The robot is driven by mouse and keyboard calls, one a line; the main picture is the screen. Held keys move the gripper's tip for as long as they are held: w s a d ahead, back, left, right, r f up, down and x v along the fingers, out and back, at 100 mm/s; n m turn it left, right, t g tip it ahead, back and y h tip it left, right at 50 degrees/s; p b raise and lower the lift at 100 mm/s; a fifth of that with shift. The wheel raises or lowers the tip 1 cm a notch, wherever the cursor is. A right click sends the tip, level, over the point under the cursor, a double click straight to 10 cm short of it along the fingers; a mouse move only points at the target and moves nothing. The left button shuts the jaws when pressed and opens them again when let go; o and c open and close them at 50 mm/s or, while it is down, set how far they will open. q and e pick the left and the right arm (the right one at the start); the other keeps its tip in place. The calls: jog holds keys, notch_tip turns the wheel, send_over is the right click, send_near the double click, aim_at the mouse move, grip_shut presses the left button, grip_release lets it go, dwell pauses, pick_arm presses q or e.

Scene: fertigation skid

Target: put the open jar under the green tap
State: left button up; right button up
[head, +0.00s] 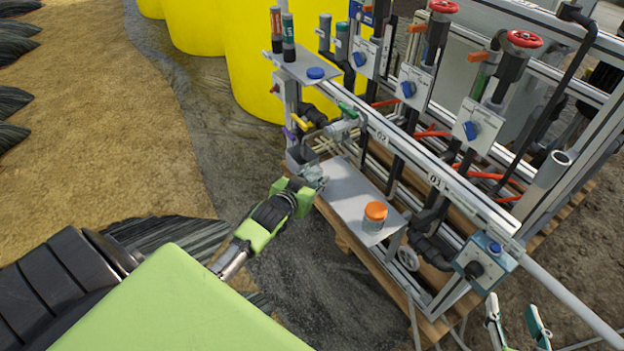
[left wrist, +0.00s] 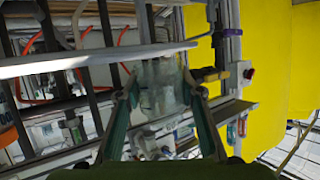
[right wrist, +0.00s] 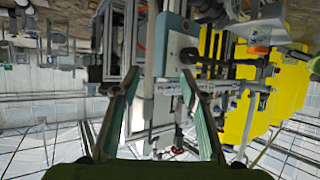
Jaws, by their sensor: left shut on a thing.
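My left gripper (head: 308,181) is shut on a clear open jar (left wrist: 160,88). The jar also shows in the head view (head: 314,174), at the left end of the grey shelf (head: 343,190), partly hidden by the gripper. I cannot tell whether it touches the shelf. The green tap (head: 346,112) is on the rail above the jar, up and to the right in the head view. A yellow tap (head: 318,122) and a purple tap (head: 289,133) are to its left. My right gripper (head: 516,322) is open and empty at the lower right.
An orange-lidded jar (head: 375,216) stands on the shelf, right of the left gripper. A dark grey open box (head: 300,157) is just behind the held jar. A blue-buttoned box (head: 485,262) juts out near my right gripper. Yellow tanks (head: 265,60) stand behind.

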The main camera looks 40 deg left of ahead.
aim_at(335, 177)
pick_arm(q)
jog(key=shift+w+d+f+b, duration=0.15)
jog(key=shift+w+b, duration=0.25)
jog(key=shift+w+d+f+b, duration=0.15)
jog(key=shift+w+d, duration=0.2)
jog(key=shift+w, duration=0.5)
jog(key=shift+w+d+r+b, duration=0.1)
jog(key=shift+w+d+b, duration=0.2)
jog(key=shift+w, duration=0.5)
jog(key=shift+w+d+f+b, duration=0.1)
jog(key=shift+w+d, duration=0.3)
jog(key=shift+w, duration=0.45)
jog(key=shift+w+d, duration=0.3)
jog(key=shift+w, duration=0.5)
pick_arm(e)
notch_tip(335, 177, up, 11)
jog(key=w+a+t+y, duration=0.1)
jog(key=w+a+t, duration=0.1)
jog(key=t, duration=0.3)
jog(key=shift+w+t+y, duration=0.3)
jog(key=shift+w+y, duration=0.1)
pick_arm(q)
jog(key=shift+f, duration=0.35)
pick_arm(e)
jog(key=shift+s+a+r+t, duration=0.1)
jog(key=shift+r+t, duration=0.2)
jog(key=shift+r, duration=0.35)
pick_arm(q)
jog(key=o, duration=1)
jog(key=shift+o, duration=0.2)
